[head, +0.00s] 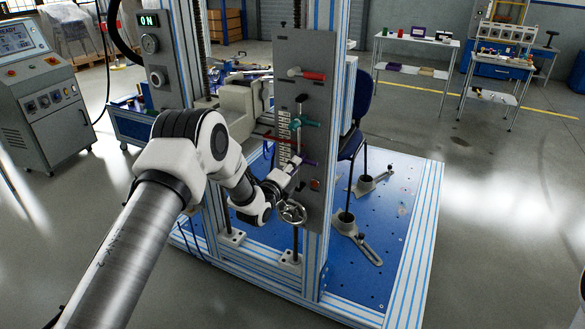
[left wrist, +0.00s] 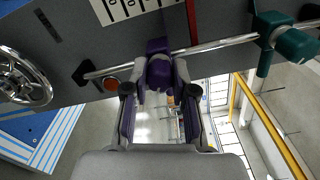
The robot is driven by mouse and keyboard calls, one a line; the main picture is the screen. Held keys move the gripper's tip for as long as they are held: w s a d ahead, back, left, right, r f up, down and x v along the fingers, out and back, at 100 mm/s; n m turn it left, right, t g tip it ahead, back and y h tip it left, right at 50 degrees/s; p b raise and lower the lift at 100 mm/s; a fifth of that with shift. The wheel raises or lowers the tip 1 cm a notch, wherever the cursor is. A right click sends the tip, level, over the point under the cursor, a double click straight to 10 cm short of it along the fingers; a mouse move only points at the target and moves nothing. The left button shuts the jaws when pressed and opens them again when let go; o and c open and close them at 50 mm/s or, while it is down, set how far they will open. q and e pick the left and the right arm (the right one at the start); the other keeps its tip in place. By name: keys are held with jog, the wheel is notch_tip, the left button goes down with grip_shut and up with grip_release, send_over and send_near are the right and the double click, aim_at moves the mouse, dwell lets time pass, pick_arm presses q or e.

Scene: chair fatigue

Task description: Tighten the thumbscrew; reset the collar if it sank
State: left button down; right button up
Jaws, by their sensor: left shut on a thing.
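A purple collar (left wrist: 157,46) sits on a thin vertical rod at the front panel, low beside the white scale (head: 284,128). Its purple thumbscrew (left wrist: 160,72) points toward my left wrist camera. My left gripper (left wrist: 160,80) is shut on this thumbscrew, one finger on each side. In the head view, the left gripper (head: 291,168) reaches the panel from the left and partly hides the collar, whose purple end (head: 307,162) shows. A teal collar (head: 305,123) with its own knob (left wrist: 297,46) is higher on the same rod. My right gripper is out of view.
A handwheel (head: 292,212) is just below my left gripper. A red-handled lever (head: 312,76) is higher on the grey panel (head: 318,110). A dark blue chair (head: 361,100) stands behind the panel on the blue base plate (head: 395,200). A control console (head: 40,95) is at left.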

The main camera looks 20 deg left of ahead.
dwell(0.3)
pick_arm(q)
jog(key=c, duration=0.9)
grip_release()
jog(key=shift+c, duration=0.2)
jog(key=s, duration=1.2)
jog(key=shift+a, duration=0.15)
